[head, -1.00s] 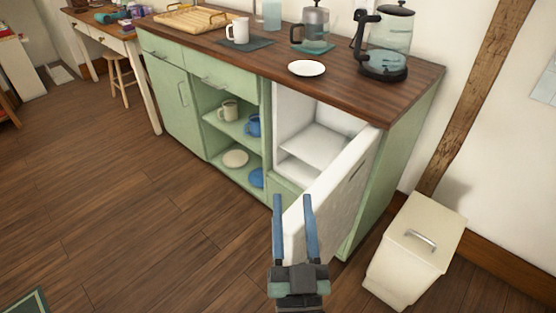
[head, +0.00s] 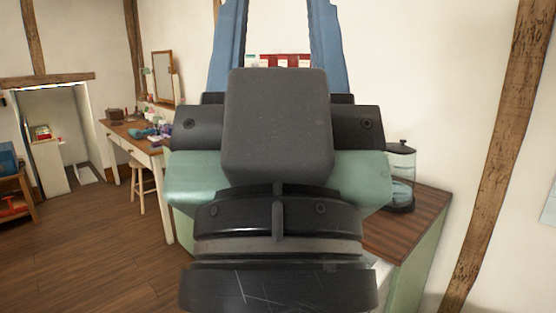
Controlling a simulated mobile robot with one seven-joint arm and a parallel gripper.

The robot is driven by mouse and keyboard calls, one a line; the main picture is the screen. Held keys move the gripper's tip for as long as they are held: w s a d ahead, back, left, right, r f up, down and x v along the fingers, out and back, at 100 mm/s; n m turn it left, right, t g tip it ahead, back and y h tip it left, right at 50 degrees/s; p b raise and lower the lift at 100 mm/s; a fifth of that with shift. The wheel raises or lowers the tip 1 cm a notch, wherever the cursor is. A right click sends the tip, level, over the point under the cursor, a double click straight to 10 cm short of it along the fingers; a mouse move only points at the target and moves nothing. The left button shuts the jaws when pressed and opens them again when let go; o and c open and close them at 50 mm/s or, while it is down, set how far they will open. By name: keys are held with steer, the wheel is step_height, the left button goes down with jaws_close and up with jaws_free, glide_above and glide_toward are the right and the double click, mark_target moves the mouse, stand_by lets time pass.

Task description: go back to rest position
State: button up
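My gripper (head: 277,30) fills the middle of the head view, raised close to the camera. Its two blue fingers point up and stand well apart at the top of the picture, with only wall and a red and white item between them. It is open and holds nothing that I can see. My dark wrist covers most of the green cabinet (head: 419,268) behind it.
The wooden countertop (head: 425,215) shows at the right with the kettle (head: 401,175) on it. A white edge below may be the open door. A white desk (head: 140,148) with a mirror (head: 163,78) and a stool (head: 143,180) stand at the left. The left floor (head: 75,255) is clear.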

step_height(320, 180, up, 16)
steer(key=p, duration=1.4)
steer(key=shift+r+p, duration=0.25)
steer(key=shift+p, duration=0.1)
steer(key=shift+w, duration=0.15)
